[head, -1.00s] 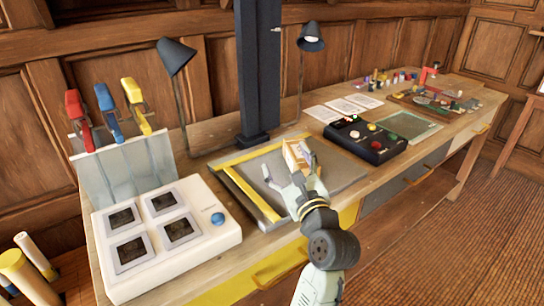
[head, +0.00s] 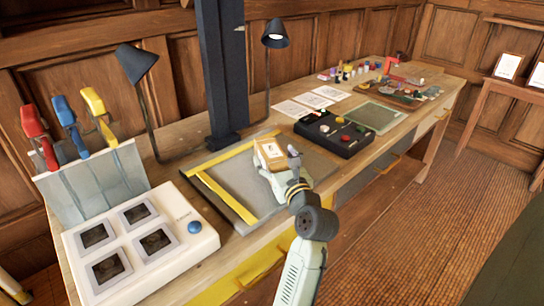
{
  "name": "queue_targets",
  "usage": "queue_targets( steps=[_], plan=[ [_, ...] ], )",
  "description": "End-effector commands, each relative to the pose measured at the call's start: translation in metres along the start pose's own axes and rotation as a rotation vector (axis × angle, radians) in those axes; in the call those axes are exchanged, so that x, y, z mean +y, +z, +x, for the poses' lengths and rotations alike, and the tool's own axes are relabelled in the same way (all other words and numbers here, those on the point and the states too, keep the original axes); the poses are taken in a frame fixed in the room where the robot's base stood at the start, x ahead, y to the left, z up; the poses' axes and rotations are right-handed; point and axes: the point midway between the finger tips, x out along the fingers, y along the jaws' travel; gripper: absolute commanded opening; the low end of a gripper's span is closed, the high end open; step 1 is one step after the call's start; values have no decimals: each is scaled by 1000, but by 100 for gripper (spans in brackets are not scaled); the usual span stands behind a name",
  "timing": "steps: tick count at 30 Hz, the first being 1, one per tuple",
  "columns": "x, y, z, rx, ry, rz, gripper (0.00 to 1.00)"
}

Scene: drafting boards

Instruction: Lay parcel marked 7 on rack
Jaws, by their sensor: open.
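A small tan parcel (head: 270,153) with a white label on its top is over the grey drafting board (head: 310,169). The mark on the label is too small to read. My gripper (head: 277,165) is open, its fingers close around the near side of the parcel. I cannot tell whether the fingers touch the parcel or whether it rests on the board. The far side of the parcel and part of the board are hidden. I cannot tell which thing in view is the rack.
A yellow straightedge (head: 222,195) lies on the board's left. A white panel with dark windows (head: 185,215) and a clear stand with colored-handled tools (head: 90,180) are left. A dark post (head: 222,75) stands behind. A black tray (head: 325,141) is right. Floor at right is open.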

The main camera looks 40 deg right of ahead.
Motion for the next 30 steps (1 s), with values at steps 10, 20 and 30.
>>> queue_targets(
  steps=[10, 20, 30],
  plan=[
    [-1, 0, 17, 0, -2, -1, 73],
    [-1, 0, 17, -1, -2, -1, 55],
    [-1, 0, 17, -1, -2, -1, 32]
  ],
)
